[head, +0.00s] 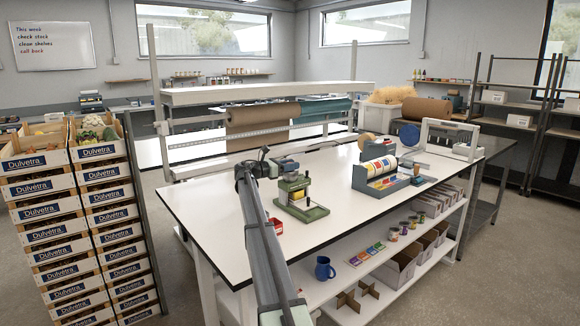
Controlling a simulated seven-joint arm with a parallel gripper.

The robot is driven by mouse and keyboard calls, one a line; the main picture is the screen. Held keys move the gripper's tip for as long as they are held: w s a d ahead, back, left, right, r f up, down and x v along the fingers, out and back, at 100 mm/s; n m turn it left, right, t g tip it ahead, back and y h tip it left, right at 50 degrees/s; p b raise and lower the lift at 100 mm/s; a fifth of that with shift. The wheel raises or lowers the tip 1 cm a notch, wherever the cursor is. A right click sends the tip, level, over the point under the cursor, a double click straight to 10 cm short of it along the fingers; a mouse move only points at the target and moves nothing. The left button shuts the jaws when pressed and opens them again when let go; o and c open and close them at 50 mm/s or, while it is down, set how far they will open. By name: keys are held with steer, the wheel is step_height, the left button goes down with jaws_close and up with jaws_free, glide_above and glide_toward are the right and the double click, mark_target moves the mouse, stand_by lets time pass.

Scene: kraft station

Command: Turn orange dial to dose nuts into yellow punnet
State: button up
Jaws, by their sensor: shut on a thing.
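My arm reaches up from the bottom of the head view to the left part of the white worktable (230,197). My gripper (273,169) is at its far end, small and dark, near the back left of a green device (302,209). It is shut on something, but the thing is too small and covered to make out. A small yellow thing (298,195), perhaps the yellow punnet, shows in the green device. I cannot make out an orange dial or nuts; my arm covers part of this area.
A blue-grey roll dispenser (374,178) stands to the right. A blue mug (324,268) and boxes are on the lower shelf. Stacked crates (42,215) stand left. The table's front right is clear.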

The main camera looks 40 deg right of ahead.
steer(key=m+g, duration=0.1)
steer(key=g, duration=0.1)
steer(key=m+g+y, duration=0.1)
steer(key=g, duration=0.1)
steer(key=m+g+y, duration=0.1)
steer(key=m+g, duration=0.1)
steer(key=shift+w+d, duration=0.1)
steer(key=shift+w, duration=0.15)
steer(key=shift+s+m+g+y, duration=0.2)
steer(key=shift+m+g+y, duration=1.2)
steer(key=shift+g, duration=0.3)
steer(key=o, duration=0.9)
steer(key=shift+o, duration=0.2)
steer(key=v, duration=0.7)
steer(key=shift+w, duration=0.15)
